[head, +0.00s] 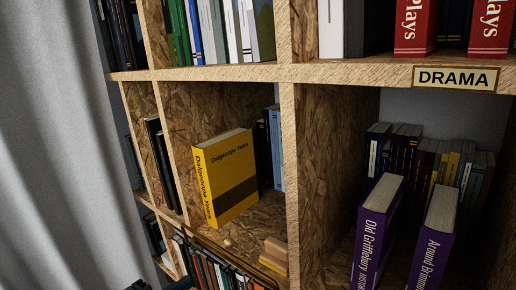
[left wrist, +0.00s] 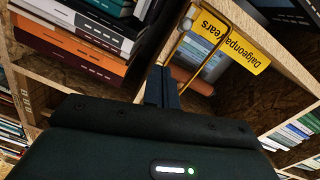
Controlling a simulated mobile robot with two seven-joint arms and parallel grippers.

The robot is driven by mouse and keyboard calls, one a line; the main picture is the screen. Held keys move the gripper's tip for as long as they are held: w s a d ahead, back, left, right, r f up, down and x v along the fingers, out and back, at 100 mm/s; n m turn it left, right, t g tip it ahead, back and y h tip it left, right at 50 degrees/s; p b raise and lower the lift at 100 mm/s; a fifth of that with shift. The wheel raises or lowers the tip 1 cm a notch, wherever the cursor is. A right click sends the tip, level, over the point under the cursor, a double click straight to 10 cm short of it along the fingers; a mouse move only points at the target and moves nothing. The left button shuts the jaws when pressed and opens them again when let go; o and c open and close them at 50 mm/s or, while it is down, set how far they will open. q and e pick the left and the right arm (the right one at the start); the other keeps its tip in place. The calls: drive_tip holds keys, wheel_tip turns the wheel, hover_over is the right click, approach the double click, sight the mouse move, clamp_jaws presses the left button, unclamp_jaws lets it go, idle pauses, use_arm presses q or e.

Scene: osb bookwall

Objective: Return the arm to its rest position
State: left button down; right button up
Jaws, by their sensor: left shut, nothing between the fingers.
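My left gripper (left wrist: 163,86) shows in the left wrist view as dark fingers close together, shut with nothing between them. It is in front of the shelves, apart from the yellow book as far as I can see. In the head view only a small dark part (head: 139,285) shows at the bottom edge, which seems to belong to my left arm. The yellow book (head: 225,178) stands upright in the middle compartment; it also shows in the left wrist view (left wrist: 233,38). My right gripper is in neither view.
An OSB bookwall (head: 220,73) fills most of the head view, with a DRAMA label (head: 454,78) on one shelf edge. Two purple books (head: 376,230) stand in the right compartment. A grey curtain (head: 50,150) hangs at the left. Stacked books (left wrist: 75,45) show at the wrist view's upper left.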

use_arm(q)
drive_tip(key=s+d+f+n+g+y, duration=0.3)
drive_tip(key=s+f+n+y, duration=0.4)
drive_tip(key=s+f+n, duration=0.5)
wheel_tip(320, 180, down, 3)
drive_tip(key=n, duration=0.6)
drive_tip(key=shift+s+r, duration=0.15)
drive_tip(key=shift+s, duration=0.25)
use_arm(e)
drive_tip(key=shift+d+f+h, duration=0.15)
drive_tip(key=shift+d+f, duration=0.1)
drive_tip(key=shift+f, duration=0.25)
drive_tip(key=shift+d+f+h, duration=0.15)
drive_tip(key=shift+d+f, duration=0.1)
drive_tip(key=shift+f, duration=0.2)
